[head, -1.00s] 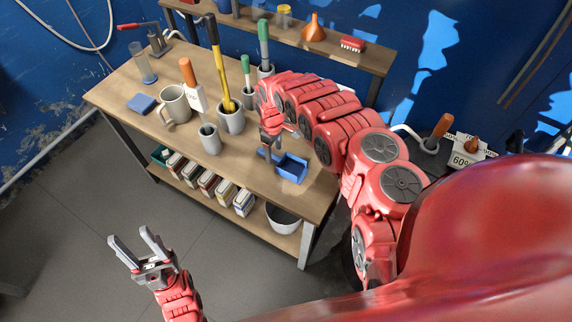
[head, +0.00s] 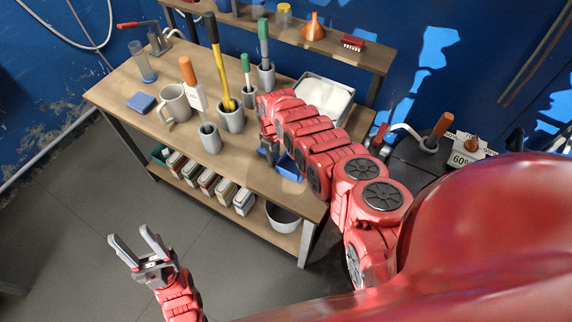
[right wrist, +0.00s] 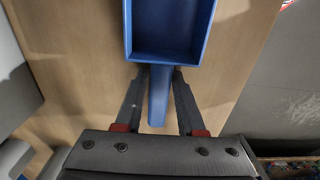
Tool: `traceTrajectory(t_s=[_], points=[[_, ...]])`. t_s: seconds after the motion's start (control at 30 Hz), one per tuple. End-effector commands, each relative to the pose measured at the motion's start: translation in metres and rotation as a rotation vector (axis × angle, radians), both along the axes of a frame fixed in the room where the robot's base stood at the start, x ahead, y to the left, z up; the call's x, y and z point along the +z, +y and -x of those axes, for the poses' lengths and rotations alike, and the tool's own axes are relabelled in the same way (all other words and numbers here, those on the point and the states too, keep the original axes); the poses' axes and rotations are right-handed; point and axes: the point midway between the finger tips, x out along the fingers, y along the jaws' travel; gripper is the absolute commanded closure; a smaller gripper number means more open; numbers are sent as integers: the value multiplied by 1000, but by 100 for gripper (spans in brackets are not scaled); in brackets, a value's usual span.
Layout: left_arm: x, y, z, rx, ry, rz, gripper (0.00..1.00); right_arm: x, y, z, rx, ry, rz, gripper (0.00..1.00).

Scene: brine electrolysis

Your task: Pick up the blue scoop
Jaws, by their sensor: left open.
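The blue scoop (head: 290,168) lies on the wooden bench top near its right front edge, partly hidden by my right arm in the head view. In the right wrist view the scoop (right wrist: 170,52) shows its open tray at the top, with its handle pointing back towards the gripper. My right gripper (right wrist: 159,75) is open, with one finger on each side of the handle and a narrow gap showing on both sides. It is over the bench in the head view (head: 269,155).
A white tray (head: 335,92) of white material stands behind my right arm. Grey holders with tools, such as a cup (head: 231,118) holding a yellow handle, stand left of the right gripper. A mug (head: 174,103) and blue sponge (head: 141,103) are further left.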

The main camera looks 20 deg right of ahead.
Motion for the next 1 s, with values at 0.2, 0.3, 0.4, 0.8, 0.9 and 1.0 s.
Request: traceTrajectory(t_s=[0.2,0.3,0.4,0.8,0.9,1.0], points=[[0,0,0,0,0,0,50,0,0,0,0,0,0,100],[0,0,0,0,0,0,50,0,0,0,0,0,0,100],[0,0,0,0,0,0,50,0,0,0,0,0,0,100],[2,0,0,0,0,0,50,6,0,0,0,1,-2,100],[5,0,0,0,0,0,50,14,-1,-1,-1,-1,-1,100],[4,0,0,0,0,0,50,22,-1,0,0,2,2,100]])
